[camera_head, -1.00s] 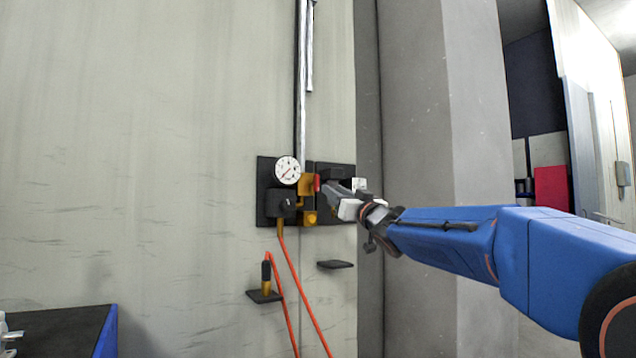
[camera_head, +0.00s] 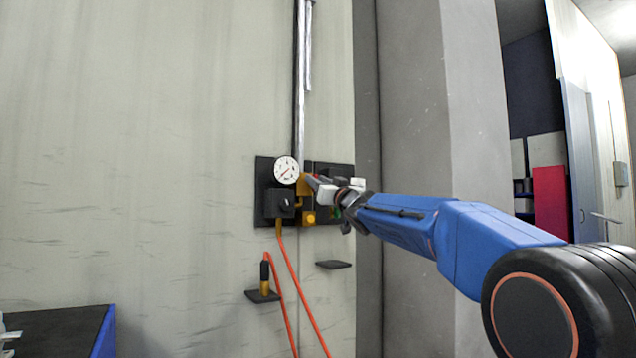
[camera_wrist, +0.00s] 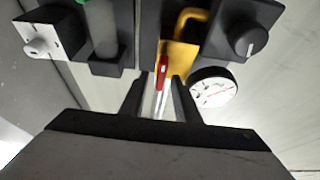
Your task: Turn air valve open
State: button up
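The air valve is a yellow body (camera_wrist: 180,54) with a red lever (camera_wrist: 162,74), on a black wall panel left of the grey pillar. In the wrist view the lever lies between the two dark fingers of my gripper (camera_wrist: 158,84). The fingers are apart, with a gap visible on each side of the lever. In the head view my gripper (camera_head: 312,183) is at the valve and hides most of the lever. Touch between finger and lever cannot be told.
A white gauge (camera_head: 286,170) and a black box with a knob (camera_head: 279,203) are left of the valve. A yellow button (camera_head: 309,218) is below it. Orange hoses (camera_head: 290,265) hang down. Two small black shelves (camera_head: 334,264) stick out lower; the left one holds a brass fitting (camera_head: 265,277).

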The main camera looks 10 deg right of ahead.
jog(key=shift+c, duration=0.6)
grip_shut()
jog(key=shift+n+y, duration=0.3)
jog(key=shift+n, duration=0.3)
jog(key=n+g+y, duration=0.1)
jog(key=n+g, duration=0.1)
jog(key=n, duration=0.5)
jog(key=n+g+y, duration=0.1)
jog(key=n+g, duration=0.2)
jog(key=n, duration=0.4)
jog(key=n+g+y, duration=0.2)
jog(key=n, duration=0.5)
jog(key=shift+s+a+f+g, duration=0.15)
jog(key=shift+a+f+g, duration=0.15)
jog(key=shift+f+g, duration=0.1)
jog(key=shift+n, duration=0.3)
